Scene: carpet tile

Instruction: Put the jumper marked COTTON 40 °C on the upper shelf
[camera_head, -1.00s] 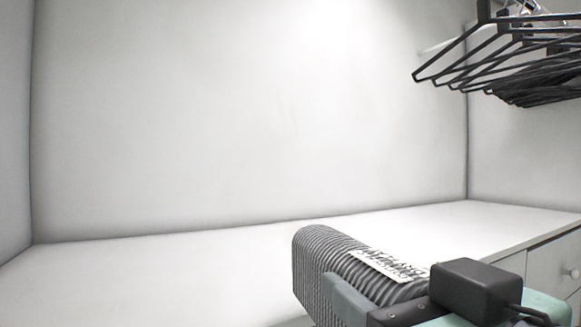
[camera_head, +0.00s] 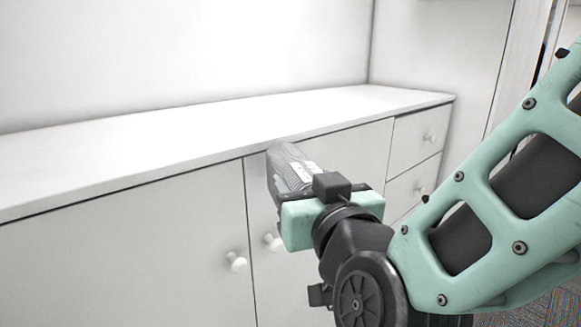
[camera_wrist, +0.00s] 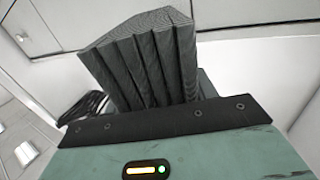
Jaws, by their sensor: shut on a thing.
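A grey ribbed folded jumper (camera_head: 284,165) with a white label (camera_head: 305,170) is held in my gripper (camera_head: 293,183) in the head view. The label's print is too small to read now. In the wrist view the jumper (camera_wrist: 145,62) stands out beyond the gripper's dark edge, its folds side by side. My gripper is shut on it. In the head view it appears in front of the cabinet doors, near the front edge of a long white top surface (camera_head: 170,132). I cannot tell an upper shelf in these views.
The white top surface is bare. Below it are doors with knobs (camera_head: 236,262) and, at the right, drawers (camera_head: 418,140). A white back wall (camera_head: 180,50) rises behind. Carpet (camera_head: 555,262) shows at the lower right.

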